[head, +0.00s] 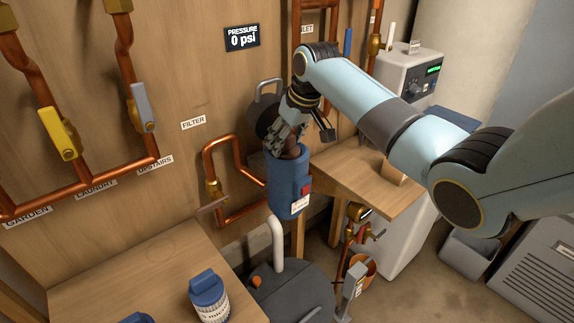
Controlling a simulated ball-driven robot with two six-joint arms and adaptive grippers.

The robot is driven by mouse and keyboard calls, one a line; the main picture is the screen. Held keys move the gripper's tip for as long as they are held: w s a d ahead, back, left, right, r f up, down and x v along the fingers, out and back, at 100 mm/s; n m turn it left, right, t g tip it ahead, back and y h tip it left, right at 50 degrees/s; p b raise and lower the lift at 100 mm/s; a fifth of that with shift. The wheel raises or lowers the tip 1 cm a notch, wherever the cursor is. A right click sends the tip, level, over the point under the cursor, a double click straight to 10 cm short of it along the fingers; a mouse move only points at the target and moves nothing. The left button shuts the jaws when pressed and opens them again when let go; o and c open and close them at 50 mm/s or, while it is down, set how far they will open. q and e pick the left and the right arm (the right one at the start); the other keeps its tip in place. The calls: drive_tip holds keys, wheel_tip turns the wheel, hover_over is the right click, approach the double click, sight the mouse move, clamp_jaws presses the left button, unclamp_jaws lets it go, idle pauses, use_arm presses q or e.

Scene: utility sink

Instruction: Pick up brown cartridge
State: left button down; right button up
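The brown cartridge (292,151) shows only as a small brown patch at the top of the blue filter housing (284,184); the rest is hidden inside. My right gripper (303,138) points down at the housing's mouth. Its fingers look spread, one at the left of the mouth and one apart at the right. I see no clear grip on the cartridge. My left gripper is not in view.
A white canister with a blue lid (209,300) stands on the wooden bench (120,285) at lower left. A dark tank (290,295) with a white pipe is below the housing. Copper pipes (228,140) run close on the left. A wooden shelf (365,185) is at right.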

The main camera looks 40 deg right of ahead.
clamp_jaws()
drive_tip(key=shift+r, duration=0.15)
